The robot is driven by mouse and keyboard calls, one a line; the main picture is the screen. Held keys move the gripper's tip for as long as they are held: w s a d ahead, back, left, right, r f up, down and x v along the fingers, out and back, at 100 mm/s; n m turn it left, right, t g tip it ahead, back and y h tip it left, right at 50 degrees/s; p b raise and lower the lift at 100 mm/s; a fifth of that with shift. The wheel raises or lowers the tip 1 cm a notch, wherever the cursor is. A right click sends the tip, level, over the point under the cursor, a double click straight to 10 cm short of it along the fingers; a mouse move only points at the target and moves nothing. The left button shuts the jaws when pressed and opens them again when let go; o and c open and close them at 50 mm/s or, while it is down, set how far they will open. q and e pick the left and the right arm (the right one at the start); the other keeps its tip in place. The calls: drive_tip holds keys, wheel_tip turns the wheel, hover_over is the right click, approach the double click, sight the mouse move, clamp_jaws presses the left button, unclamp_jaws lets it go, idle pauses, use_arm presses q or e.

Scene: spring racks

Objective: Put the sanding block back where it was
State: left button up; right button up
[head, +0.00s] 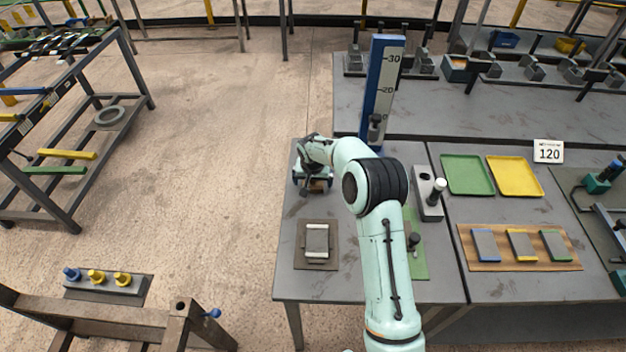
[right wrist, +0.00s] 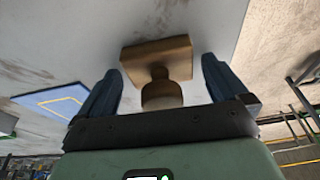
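A tan wooden block with a round knob (right wrist: 157,62), which looks like the sanding block, rests on the grey table (head: 286,270). In the head view it shows only partly (head: 318,186), under my right gripper (head: 313,190), near the table's left edge. In the right wrist view, my right gripper (right wrist: 160,88) has its two dark fingers wide apart, one on each side of the knob, with a gap on both sides. My left gripper is not in view.
A dark pad (head: 301,264) with a grey block stands nearer the front. My right arm partly hides a green mat (head: 417,262). A blue height gauge (head: 381,90) stands behind. Green (head: 467,174) and yellow (head: 514,176) trays and a wooden board (head: 489,266) lie to the right.

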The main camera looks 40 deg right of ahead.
drive_tip(key=shift+r, duration=0.25)
drive_tip(key=v, duration=1.2)
drive_tip(key=shift+f, duration=0.15)
